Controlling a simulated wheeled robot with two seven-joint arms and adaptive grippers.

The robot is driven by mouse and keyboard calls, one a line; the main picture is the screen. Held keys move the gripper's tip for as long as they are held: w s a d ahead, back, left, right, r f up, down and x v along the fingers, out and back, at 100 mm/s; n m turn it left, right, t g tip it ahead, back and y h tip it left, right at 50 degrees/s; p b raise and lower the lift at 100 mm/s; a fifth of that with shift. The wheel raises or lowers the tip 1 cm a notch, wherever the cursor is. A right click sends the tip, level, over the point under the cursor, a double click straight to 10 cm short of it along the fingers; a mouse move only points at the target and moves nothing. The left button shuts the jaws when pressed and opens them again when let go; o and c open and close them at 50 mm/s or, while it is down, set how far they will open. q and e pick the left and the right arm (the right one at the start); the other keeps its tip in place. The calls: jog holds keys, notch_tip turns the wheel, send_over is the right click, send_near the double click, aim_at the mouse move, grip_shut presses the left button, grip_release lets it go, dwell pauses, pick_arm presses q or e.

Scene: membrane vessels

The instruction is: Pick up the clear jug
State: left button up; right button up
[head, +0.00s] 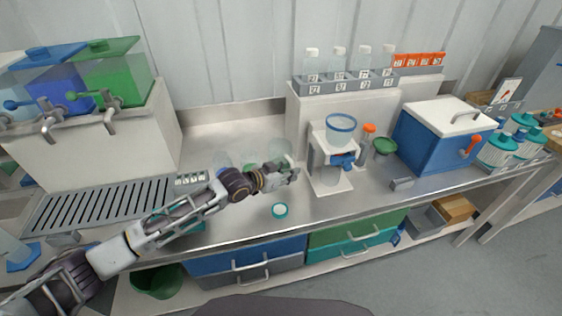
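Several clear, faint vessels stand on the steel counter behind my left forearm and gripper. One clear vessel (279,150) is right behind my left gripper (291,170), and its lower part is hidden by the hand. Another pale clear vessel (222,162) stands further left, partly covered by my arm. I cannot tell for sure which one is the clear jug. My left gripper reaches in from the left, low over the counter. Its fingers are too small and overlapped to show whether they are open, shut or touching a vessel. My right gripper is not in view.
A white stand with a clear blue-rimmed bowl (341,128) is just right of my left gripper. A blue cooler (440,138) stands further right. Tanks with taps (116,82) stand at the left.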

pick_arm(q)
jog(key=shift+x, duration=0.75)
jog(key=shift+c, duration=0.4)
grip_shut()
notch_tip(320, 180, up, 9)
jog(key=shift+f, duration=0.2)
jog(key=shift+r, duration=0.75)
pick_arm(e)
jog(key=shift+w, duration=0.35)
